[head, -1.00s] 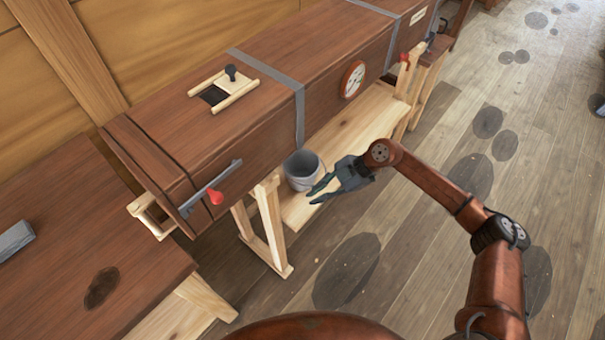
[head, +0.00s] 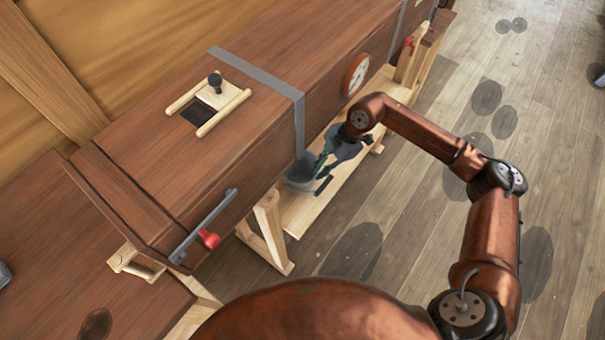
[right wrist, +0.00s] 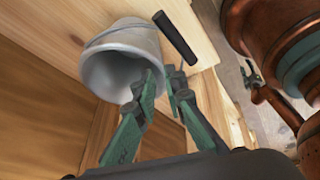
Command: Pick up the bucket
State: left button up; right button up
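The grey bucket (head: 300,186) is on the pale wooden shelf under the long brown box. It is partly hidden by my right gripper (head: 322,166) in the head view and looks tilted there. In the right wrist view the bucket (right wrist: 122,50) shows its open mouth, and a dark bar-shaped grip (right wrist: 175,38) lies beside it. My right gripper (right wrist: 162,76) has its green fingers drawn close together at the bucket's rim, one finger over the mouth and one outside. It looks shut on the rim. My left gripper is not in view.
The long brown box (head: 225,130) overhangs the shelf (head: 300,215) closely. A pale trestle leg (head: 268,230) stands left of the bucket. The plank floor (head: 415,190) to the right is clear.

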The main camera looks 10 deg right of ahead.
aim_at(308, 184)
jog(key=x, duration=0.3)
jog(key=shift+w+a+r, duration=0.15)
jog(key=shift+w, duration=0.1)
jog(key=b+x, duration=0.1)
jog(key=x, duration=0.3)
jog(key=shift+a+f+b, duration=0.1)
jog(key=shift+f+b, duration=0.2)
jog(key=shift+b, duration=0.1)
jog(key=shift+a+f, duration=0.2)
jog(key=shift+f, duration=0.25)
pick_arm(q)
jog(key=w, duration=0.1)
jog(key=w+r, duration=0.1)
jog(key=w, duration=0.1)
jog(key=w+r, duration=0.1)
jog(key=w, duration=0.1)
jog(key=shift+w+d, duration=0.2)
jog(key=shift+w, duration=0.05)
pick_arm(e)
jog(key=shift+s, duration=0.1)
jog(key=shift+c, duration=0.3)
grip_shut()
jog(key=shift+r, duration=0.25)
